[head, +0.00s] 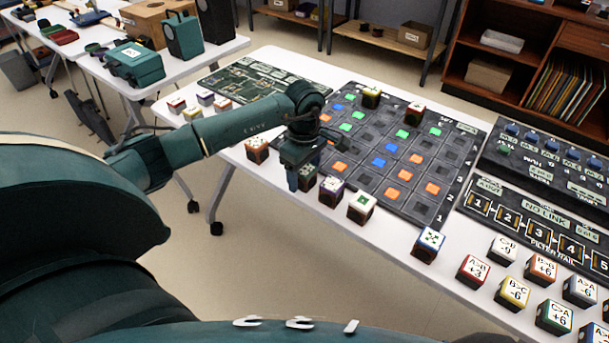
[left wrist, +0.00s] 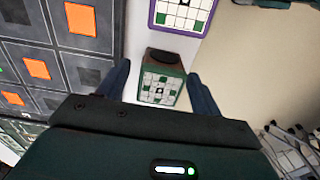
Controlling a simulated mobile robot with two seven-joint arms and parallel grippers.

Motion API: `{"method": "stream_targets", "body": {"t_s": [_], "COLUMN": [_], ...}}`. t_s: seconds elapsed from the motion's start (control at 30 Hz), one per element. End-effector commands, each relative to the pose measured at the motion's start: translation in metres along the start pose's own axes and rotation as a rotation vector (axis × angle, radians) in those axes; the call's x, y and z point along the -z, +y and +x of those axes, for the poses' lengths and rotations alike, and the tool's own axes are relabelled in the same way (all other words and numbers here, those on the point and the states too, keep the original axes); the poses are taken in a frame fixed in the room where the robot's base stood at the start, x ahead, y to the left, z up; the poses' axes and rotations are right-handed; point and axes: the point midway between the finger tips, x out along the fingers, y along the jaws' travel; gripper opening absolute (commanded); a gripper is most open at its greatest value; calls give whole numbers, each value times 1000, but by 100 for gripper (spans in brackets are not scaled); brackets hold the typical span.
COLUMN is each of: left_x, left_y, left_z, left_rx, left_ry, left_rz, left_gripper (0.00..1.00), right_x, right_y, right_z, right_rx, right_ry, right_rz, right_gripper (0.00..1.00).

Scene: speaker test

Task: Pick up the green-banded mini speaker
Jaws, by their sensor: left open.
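The green-banded mini speaker (left wrist: 162,80) is a small cube with a white, green-patterned face. In the left wrist view it stands between the two fingers of my left gripper (left wrist: 161,92), with white gaps beside it, so it appears not gripped. In the head view, my left gripper (head: 304,172) points down over the near edge of the table and partly hides the speaker (head: 308,182). My left gripper is open. My right gripper is not in view.
A purple-edged cube (head: 331,191) stands close beside the speaker, with a white-topped cube (head: 361,208) further right and an orange-banded cube (head: 257,149) to the left. A dark grid board (head: 419,148) with coloured squares lies behind. The white table edge is near.

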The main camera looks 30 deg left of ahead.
Motion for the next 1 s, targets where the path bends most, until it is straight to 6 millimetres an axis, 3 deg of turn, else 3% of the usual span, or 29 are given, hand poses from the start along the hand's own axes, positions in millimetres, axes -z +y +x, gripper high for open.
{"method": "stream_targets", "body": {"t_s": [0.27,0.87,1.0], "left_x": [0,0,0], "left_y": [0,0,0], "left_z": [3,3,3], "left_rx": [-1,-1,-2], "left_ry": [-1,-1,-1], "left_rz": [0,0,0], "left_gripper": [65,16,15], "right_x": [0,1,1], "right_y": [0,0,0], "right_z": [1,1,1], "right_rx": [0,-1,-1], "right_ry": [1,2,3], "right_rz": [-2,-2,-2], "right_gripper": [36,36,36]}}
